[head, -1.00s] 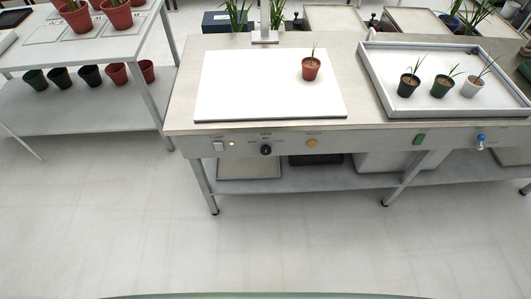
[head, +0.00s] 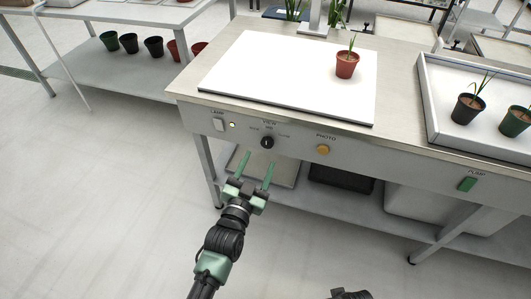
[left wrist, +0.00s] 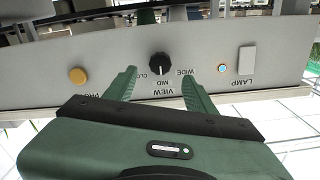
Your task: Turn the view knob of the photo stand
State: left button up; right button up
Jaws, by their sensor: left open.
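The view knob (head: 267,142) is a round black knob on the grey front panel of the photo stand, under the white board (head: 290,75). In the left wrist view the knob (left wrist: 160,65) shows upside down; its white mark points to MID, between WIDE and CLOSE. My left gripper (head: 257,162) has green fingers and is open and empty. In the head view its fingertips are just below the knob. In the left wrist view the fingers (left wrist: 163,76) lie on either side of the knob, apparently not touching it.
A lamp switch (head: 218,125) with a small light is left of the knob, and a yellow photo button (head: 323,150) is right of it. A potted plant (head: 347,65) stands on the board. A tray (head: 432,100) with pots is at the right. A shelf is below.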

aim_at(266, 145)
pick_arm(q)
jog(key=b+x, duration=0.1)
jog(key=x, duration=0.4)
jog(key=shift+w+f, duration=0.1)
jog(key=shift+w, duration=0.15)
jog(key=shift+w+d, duration=0.25)
jog(key=shift+w, duration=0.4)
pick_arm(e)
jog(key=shift+w+a+r, duration=0.1)
jog(key=shift+w+r, duration=0.15)
jog(key=shift+r, duration=0.45)
jog(key=shift+w+r, duration=0.3)
jog(key=shift+r, duration=0.35)
jog(key=shift+w+a+r, duration=0.1)
jog(key=shift+w+r, duration=0.15)
jog(key=shift+r, duration=0.45)
pick_arm(q)
grip_shut()
